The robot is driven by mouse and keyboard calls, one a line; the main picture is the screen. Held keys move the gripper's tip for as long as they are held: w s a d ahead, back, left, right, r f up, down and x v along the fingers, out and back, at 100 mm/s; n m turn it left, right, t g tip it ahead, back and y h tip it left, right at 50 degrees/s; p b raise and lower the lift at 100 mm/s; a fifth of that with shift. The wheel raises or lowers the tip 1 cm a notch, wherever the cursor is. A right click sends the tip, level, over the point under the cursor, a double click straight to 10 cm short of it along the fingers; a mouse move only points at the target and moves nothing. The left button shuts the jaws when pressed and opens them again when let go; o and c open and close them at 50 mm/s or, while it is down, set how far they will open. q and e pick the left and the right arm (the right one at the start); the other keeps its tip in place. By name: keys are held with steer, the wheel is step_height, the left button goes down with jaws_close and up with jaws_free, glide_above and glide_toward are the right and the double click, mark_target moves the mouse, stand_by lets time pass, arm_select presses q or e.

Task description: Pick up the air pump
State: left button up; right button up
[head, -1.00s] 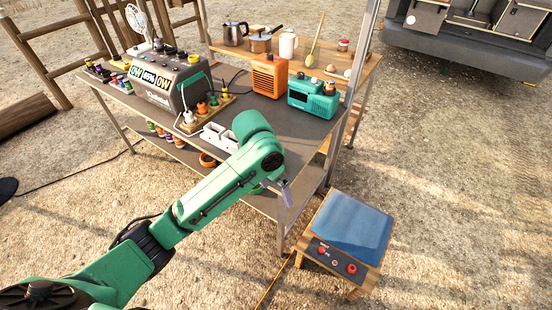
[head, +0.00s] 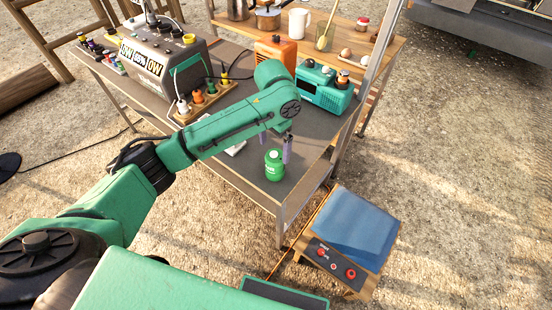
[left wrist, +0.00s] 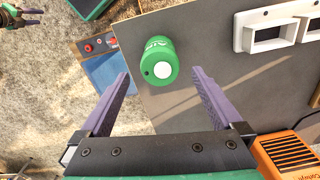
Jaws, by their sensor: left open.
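The air pump is a small green cylinder (head: 274,168) with a pale round cap. It stands on the grey lower tabletop (head: 318,148) near its front corner. In the left wrist view the pump (left wrist: 143,47) shows its top, with white lettering on its side, just beyond the fingertips. My left gripper (head: 275,142) is open and empty, with purple fingers just above and behind the pump in the head view. In the left wrist view its fingers (left wrist: 161,74) are spread wide, with the pump ahead between their lines. My right gripper (left wrist: 30,15) shows small at the top left corner there.
A teal radio (head: 322,92) and an orange heater (head: 275,50) stand behind my left arm. A power station (head: 160,68) is farther left. A white two-window frame (left wrist: 270,36) lies near the pump. A stool with a blue cushion (head: 355,228) stands below the table corner.

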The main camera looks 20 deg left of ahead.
mark_target(274, 155)
arm_select(q)
step_height(274, 155, down, 4)
steer(key=shift+w+r, duration=0.1)
steer(key=shift+r, duration=0.1)
step_height(274, 155, down, 6)
steer(key=shift+r+p, duration=0.25)
steer(key=shift+p, duration=0.15)
steer(key=shift+f, duration=0.15)
steer(key=shift+c, duration=0.9)
steer(key=shift+d, duration=0.1)
steer(key=c, duration=1.4)
arm_select(e)
steer(key=shift+a+r, duration=0.15)
steer(key=shift+r, duration=0.25)
arm_select(q)
step_height(274, 155, up, 20)
steer(key=shift+r+p, duration=0.1)
steer(key=shift+p, duration=0.35)
arm_select(e)
steer(key=shift+r, duration=0.5)
